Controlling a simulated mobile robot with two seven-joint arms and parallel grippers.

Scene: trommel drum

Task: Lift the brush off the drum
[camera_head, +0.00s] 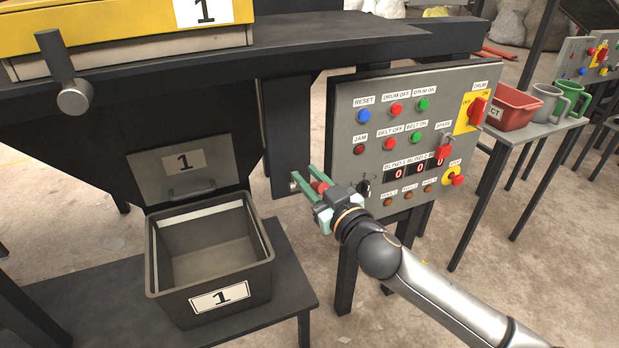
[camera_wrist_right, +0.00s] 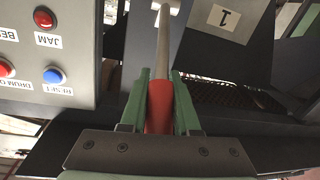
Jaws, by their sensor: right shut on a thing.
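My right gripper (camera_head: 306,184) has green fingers and is shut on a red handle (camera_head: 319,187), left of the control panel. In the right wrist view, the red handle (camera_wrist_right: 160,105) lies between the fingers of my right gripper (camera_wrist_right: 160,85). A pale grey rod (camera_wrist_right: 163,45) extends from it beyond the fingertips. I cannot make out the brush or the drum in these views. My left gripper is not in view.
The control panel (camera_head: 345,148) with buttons and switches is close to my right gripper. An open bin (camera_head: 160,283) labelled 1 stands on a low dark table (camera_head: 300,290). A red container (camera_head: 515,105) and mugs stand on a table at right.

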